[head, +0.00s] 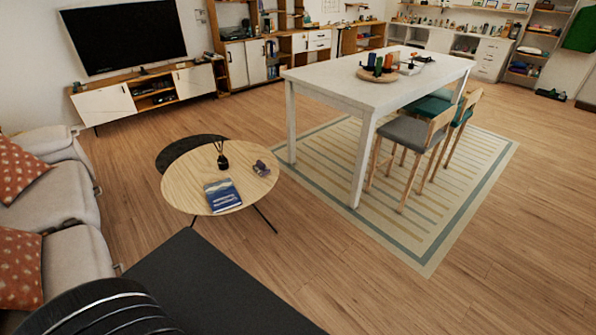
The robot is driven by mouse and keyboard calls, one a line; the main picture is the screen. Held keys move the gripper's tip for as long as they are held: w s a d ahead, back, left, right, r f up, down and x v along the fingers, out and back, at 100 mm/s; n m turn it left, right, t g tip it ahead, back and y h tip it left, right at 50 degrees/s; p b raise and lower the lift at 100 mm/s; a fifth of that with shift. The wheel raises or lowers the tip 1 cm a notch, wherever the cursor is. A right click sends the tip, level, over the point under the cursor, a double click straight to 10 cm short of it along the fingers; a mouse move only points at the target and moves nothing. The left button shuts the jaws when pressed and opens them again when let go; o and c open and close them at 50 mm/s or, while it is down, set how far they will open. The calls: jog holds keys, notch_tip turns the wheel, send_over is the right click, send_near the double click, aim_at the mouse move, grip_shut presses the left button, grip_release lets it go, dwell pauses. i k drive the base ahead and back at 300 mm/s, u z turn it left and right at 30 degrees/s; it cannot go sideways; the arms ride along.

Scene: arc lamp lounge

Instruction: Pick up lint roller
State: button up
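I cannot make out a lint roller for certain in the head view. A small purple-grey object (261,168) lies on the round wooden coffee table (178,188), near its right edge, but it is too small to identify. Far shelves hold many small items that are too tiny to tell apart. My gripper is not in view.
A blue book (222,194) and a dark diffuser bottle (222,160) are on the coffee table. A grey sofa (75,190) stands left. A white high table (330,85) with stools (408,132) stands on a striped rug (440,200). Wooden floor (330,250) is clear centre-right.

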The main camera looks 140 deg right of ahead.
aim_at(260, 168)
jog(key=z, duration=1.45)
jog(key=k, duration=0.6)
jog(key=z, duration=5.9)
